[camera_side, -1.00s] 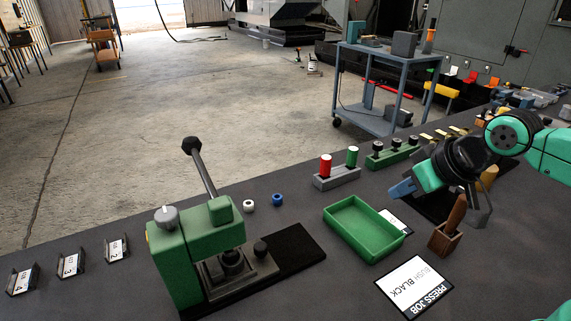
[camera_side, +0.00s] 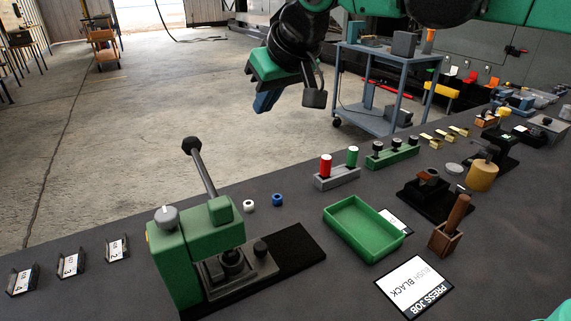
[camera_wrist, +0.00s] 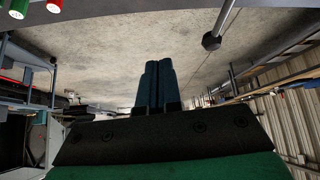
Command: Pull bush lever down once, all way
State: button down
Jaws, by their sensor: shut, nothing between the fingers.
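The green bush press (camera_side: 190,250) stands at the front left of the bench. Its lever (camera_side: 202,168) rises from the green head, leaning up and back to the left, and ends in a black knob (camera_side: 192,145). The knob also shows at the top right of the wrist view (camera_wrist: 211,41), with its rod running upward. A black bush sits in the press fixture (camera_side: 232,258) under the head. My gripper (camera_side: 264,103) is above the bench's far edge, up and to the right of the knob, clear of it. Its blue fingers (camera_wrist: 158,85) are together and empty.
A green tray (camera_side: 365,228), a job card (camera_side: 414,287) and a wooden holder (camera_side: 446,238) lie right of the press. Red and green cylinders stand in a grey block (camera_side: 337,178). White and blue rings (camera_side: 277,199) lie behind the press. Air between my gripper and the knob is free.

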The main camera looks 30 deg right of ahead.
send_near(191, 138)
jog(key=shift+w+d+n, duration=0.1)
jog(key=shift+n, duration=0.2)
jog(key=shift+f, duration=0.1)
jog(key=shift+x, duration=3.45)
